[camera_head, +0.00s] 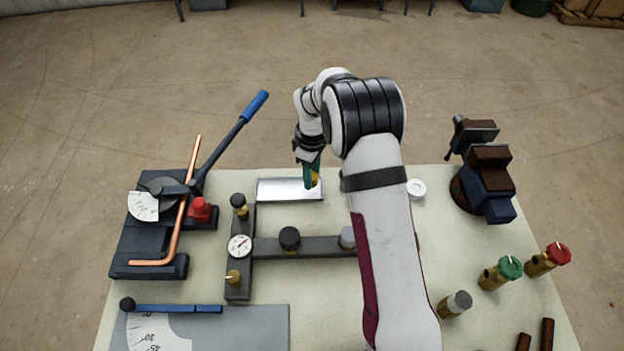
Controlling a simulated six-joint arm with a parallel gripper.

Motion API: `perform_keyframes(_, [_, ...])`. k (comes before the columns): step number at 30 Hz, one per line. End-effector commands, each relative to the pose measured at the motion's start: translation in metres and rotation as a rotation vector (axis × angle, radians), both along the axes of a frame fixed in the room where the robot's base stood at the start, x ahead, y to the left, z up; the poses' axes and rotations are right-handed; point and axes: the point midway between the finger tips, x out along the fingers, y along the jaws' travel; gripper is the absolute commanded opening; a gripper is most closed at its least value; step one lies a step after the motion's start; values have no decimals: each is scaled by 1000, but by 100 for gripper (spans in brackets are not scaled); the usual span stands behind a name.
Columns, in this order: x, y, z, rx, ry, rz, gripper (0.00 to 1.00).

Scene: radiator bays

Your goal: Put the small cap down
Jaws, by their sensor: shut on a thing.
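My gripper (310,174), with teal fingers, points down at the right end of a shallow silver tray (280,190). It is shut on a small brass-coloured piece (315,178), which I take to be the small cap. The fingers hide part of the cap. I cannot tell whether the cap touches the tray or hangs just above it.
A grey manifold bar (320,246) with a dial gauge (239,246) and knobs lies in front of the tray. A pipe bender (150,235) with a copper pipe (177,229) stands left. A white tape roll (416,189), a vise (485,184) and several valves (501,272) are right.

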Motion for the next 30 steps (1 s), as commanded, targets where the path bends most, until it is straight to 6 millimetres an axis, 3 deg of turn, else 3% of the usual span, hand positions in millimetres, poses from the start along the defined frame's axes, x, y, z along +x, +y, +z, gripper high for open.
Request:
perform_keyframes(3, [-1, 0, -22, 1, 3, 0, 0])
perform_keyframes(13, [0, 0, -26, 1, 2, -2, 0])
perform_keyframes(14, [0, 0, -26, 0, 1, -2, 44])
perform_keyframes(15, [0, 0, -25, 0, 1, -2, 52])
perform_keyframes(25, [0, 0, -20, 1, 0, -2, 52])
perform_keyframes(30, [1, 0, 20, 1, -4, -2, 52])
